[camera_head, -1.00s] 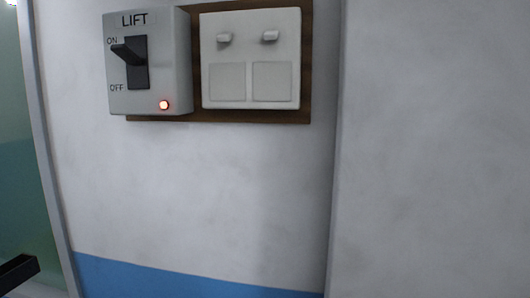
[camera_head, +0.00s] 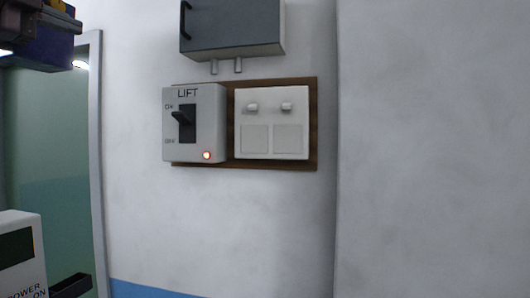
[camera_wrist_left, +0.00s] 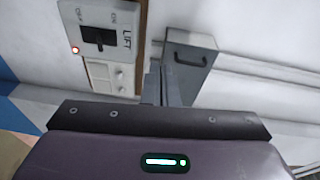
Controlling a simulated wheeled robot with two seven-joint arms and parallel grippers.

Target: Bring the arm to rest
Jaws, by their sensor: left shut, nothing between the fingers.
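My left gripper (camera_wrist_left: 162,84) is shut and empty. In the wrist view its dark fingers stick out past its purple body, in front of the wall beside the grey cabinet. In the head view, a dark purple part of it shows at the upper left edge, apart from the wall; its fingertips are not clear there. The LIFT switch box (camera_head: 215,125) is on the wall, also in the wrist view (camera_wrist_left: 88,14). Its black lever sticks out toward the ON label and its lamp glows red. My right gripper is not in view.
A white two-switch plate (camera_head: 271,140) is beside the LIFT box on a brown backboard (camera_head: 313,125). A dark grey cabinet (camera_head: 235,28) hangs above. A white POWER ON box (camera_head: 20,235) and a black bar (camera_head: 70,286) are at lower left. Bare wall (camera_head: 435,150) fills the right.

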